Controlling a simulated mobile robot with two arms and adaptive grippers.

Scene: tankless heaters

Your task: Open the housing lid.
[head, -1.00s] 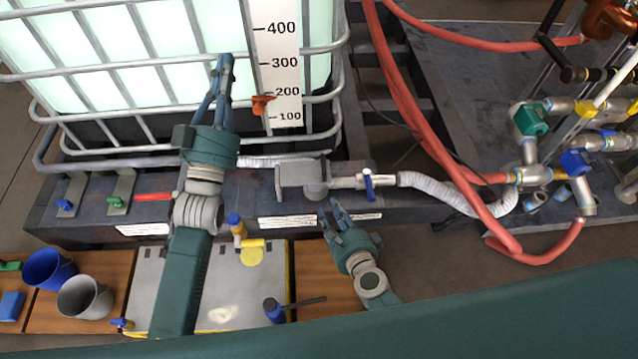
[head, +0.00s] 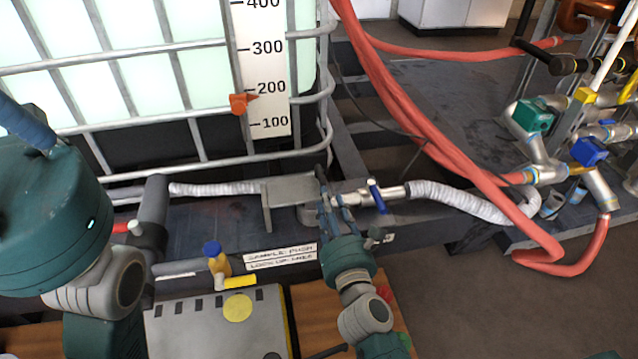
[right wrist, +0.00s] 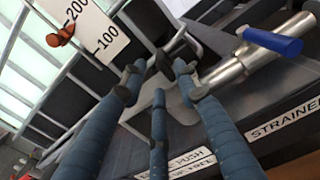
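A grey, flat-topped metal piece (head: 290,190) stands on the dark skid beside the white hose; it looks like the housing lid, but I cannot be sure. My right gripper (head: 327,190) is at its right end, between it and the blue-handled valve. In the right wrist view the gripper's (right wrist: 157,80) fingers are spread, with no object clearly held between them. Whether a finger touches the grey piece I cannot tell. My left gripper (head: 25,128) is large at the left edge, with its fingertips cut off, so its opening is hidden.
The blue-handled valve (head: 377,196) and white hose (head: 460,198) lie close right of my right gripper. Red hoses (head: 440,150) cross behind. The caged tank (head: 170,90) with its level scale stands at the back. A yellow-and-blue valve (head: 217,264) sits in front. Open floor (head: 470,300) lies at the lower right.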

